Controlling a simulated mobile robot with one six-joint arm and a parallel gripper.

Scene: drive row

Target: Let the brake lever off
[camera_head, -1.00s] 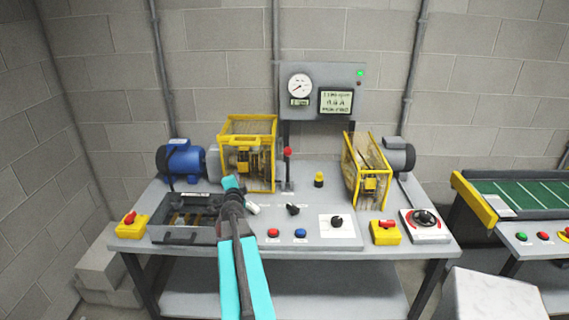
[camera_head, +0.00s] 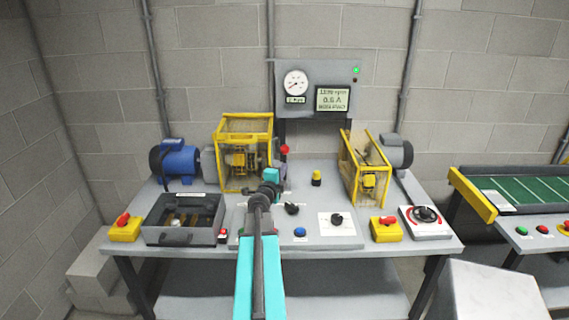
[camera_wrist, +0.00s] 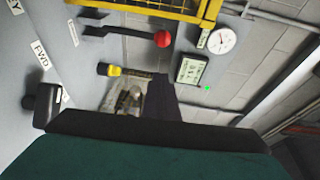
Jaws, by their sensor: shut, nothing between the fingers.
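The brake lever (camera_head: 285,150) has a red ball knob and stands upright at the back of the bench, just right of the left yellow guard. Its lower shaft is partly hidden behind my gripper in the head view. My gripper (camera_head: 271,177) is shut and empty, in front of the lever. In the wrist view the lever's red knob (camera_wrist: 163,39) and dark shaft lie across the top, apart from my dark fingers (camera_wrist: 160,98). I cannot tell the exact gap in depth.
Yellow guards (camera_head: 243,116) and (camera_head: 366,160) flank the lever area. A yellow-topped plunger (camera_head: 317,177) stands right of it. A black selector knob (camera_head: 291,208) and a gauge panel (camera_head: 318,88) are close by.

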